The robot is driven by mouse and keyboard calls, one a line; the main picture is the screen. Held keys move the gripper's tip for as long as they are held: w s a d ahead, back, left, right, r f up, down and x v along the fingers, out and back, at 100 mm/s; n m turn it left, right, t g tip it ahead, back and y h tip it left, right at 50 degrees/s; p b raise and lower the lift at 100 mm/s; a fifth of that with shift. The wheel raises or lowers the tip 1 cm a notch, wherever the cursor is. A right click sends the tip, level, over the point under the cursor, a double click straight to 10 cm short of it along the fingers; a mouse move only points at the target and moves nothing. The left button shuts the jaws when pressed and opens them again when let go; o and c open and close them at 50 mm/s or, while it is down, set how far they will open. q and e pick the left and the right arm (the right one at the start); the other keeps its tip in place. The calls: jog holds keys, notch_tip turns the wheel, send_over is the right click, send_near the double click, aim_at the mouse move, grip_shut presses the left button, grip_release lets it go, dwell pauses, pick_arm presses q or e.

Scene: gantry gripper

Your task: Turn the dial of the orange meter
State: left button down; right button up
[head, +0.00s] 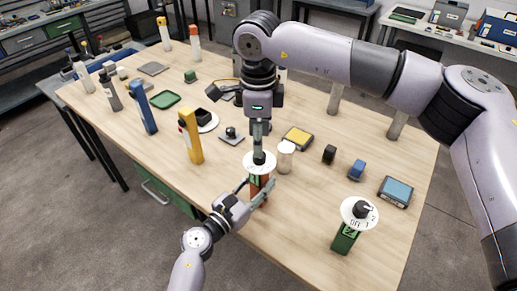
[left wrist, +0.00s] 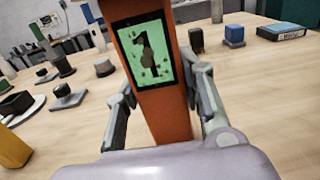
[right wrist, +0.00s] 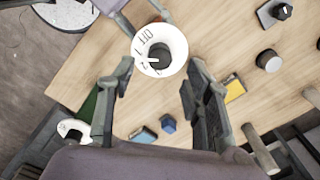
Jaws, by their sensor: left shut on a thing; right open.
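The orange meter (left wrist: 165,118) stands upright on the table, with a green display (left wrist: 148,60) that shows a dark 1. My left gripper (head: 262,192) is shut on its body, one finger on each side in the left wrist view. On top is a white dial disc (right wrist: 176,38) with printed marks, OFF among them, and a black knob (right wrist: 160,50) with a white pointer line. My right gripper (head: 260,146) comes down from above over the dial.
A green meter with a white dial (head: 345,238) stands at the front right. A yellow meter (head: 189,140) and a blue meter (head: 144,112) stand to the left. Small blocks lie farther right.

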jog(key=shift+f, duration=2.25)
jog(key=shift+w, duration=0.1)
grip_shut()
